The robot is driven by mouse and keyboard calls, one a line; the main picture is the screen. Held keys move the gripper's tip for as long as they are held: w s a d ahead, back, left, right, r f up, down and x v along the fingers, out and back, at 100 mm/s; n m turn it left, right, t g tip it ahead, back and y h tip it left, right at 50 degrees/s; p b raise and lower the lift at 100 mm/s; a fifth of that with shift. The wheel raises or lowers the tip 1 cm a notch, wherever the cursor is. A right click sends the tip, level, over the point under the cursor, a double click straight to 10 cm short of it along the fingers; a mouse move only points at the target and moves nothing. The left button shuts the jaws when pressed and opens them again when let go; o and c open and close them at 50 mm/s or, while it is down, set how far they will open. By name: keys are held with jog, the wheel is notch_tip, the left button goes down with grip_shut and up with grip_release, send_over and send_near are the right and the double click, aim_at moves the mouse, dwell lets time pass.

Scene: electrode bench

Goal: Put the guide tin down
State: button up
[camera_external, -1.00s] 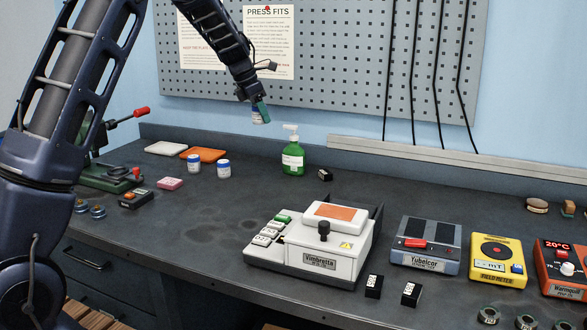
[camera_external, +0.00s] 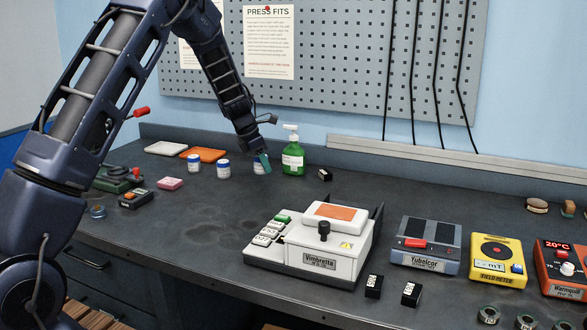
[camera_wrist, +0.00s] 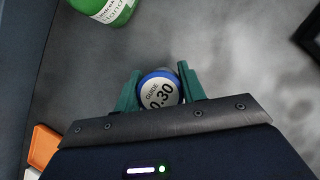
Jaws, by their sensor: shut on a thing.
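The guide tin (camera_wrist: 160,92) is a small round tin with a blue rim and a pale lid marked "GUIDE 0.30" in the wrist view. My gripper (camera_wrist: 160,88) is shut on it, a green finger on each side. In the external view the tin (camera_external: 258,168) shows white and blue behind my gripper (camera_external: 263,164), low at the bench top (camera_external: 200,222) beside the green bottle. I cannot tell whether its base touches the bench.
A green pump bottle (camera_external: 293,158) stands close on the right. Two similar white-and-blue tins (camera_external: 223,169) (camera_external: 194,163) stand to the left, with an orange tray (camera_external: 204,154) behind. A small black block (camera_external: 325,175) lies right of the bottle. The bench in front is clear.

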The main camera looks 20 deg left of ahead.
aim_at(263, 173)
jog(key=shift+f, duration=1.85)
jog(key=shift+f, duration=0.15)
jog(key=o, duration=1.1)
jog(key=shift+c, duration=0.2)
